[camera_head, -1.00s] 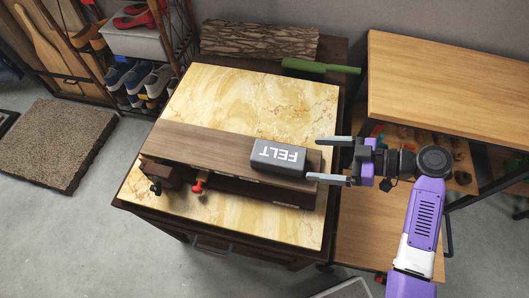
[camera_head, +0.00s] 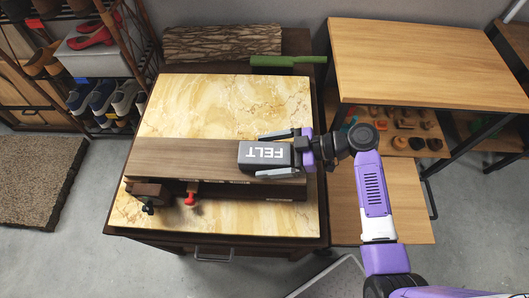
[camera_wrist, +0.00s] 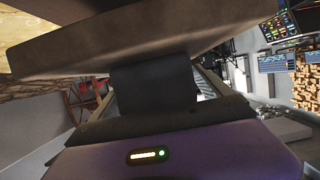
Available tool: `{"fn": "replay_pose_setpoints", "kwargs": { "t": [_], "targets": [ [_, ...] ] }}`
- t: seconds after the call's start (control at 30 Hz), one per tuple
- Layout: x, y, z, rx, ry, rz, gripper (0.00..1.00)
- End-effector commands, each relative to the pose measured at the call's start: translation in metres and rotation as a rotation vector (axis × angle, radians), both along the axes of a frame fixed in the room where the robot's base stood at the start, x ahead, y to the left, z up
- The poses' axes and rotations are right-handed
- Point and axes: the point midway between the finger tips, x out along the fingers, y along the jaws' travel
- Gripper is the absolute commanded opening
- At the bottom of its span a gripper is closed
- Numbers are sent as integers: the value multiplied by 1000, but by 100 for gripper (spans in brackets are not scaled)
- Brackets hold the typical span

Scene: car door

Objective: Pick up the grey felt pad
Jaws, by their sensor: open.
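The grey felt pad (camera_head: 263,154), a dark block marked FELT, lies on the right end of a brown wooden board (camera_head: 180,158). My gripper (camera_head: 261,155) is open, with its fingers pointing left along the far and near sides of the pad. The pad sits between the fingers, and its right end is close to the gripper's palm. I cannot tell whether either finger touches it. In the wrist view, a dark block fills the middle below a broad brownish-grey slab; I cannot tell which surface is the pad.
The board rests on a marble-patterned worktop (camera_head: 225,105) with a small red-handled clamp (camera_head: 190,196) at its front. A wooden table (camera_head: 430,65) stands at right.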

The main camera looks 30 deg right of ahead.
Motion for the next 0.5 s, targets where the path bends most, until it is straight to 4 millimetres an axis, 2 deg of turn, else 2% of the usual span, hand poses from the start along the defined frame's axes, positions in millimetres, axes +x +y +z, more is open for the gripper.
{"fn": "replay_pose_setpoints", "kwargs": {
  "t": [0.1, 0.33, 0.5],
  "targets": [
    [4, 7, -2, -1, 1, 1, 89],
    [5, 7, -3, -1, 0, -1, 89],
    [4, 7, -3, -1, 0, -1, 56]
  ]
}}
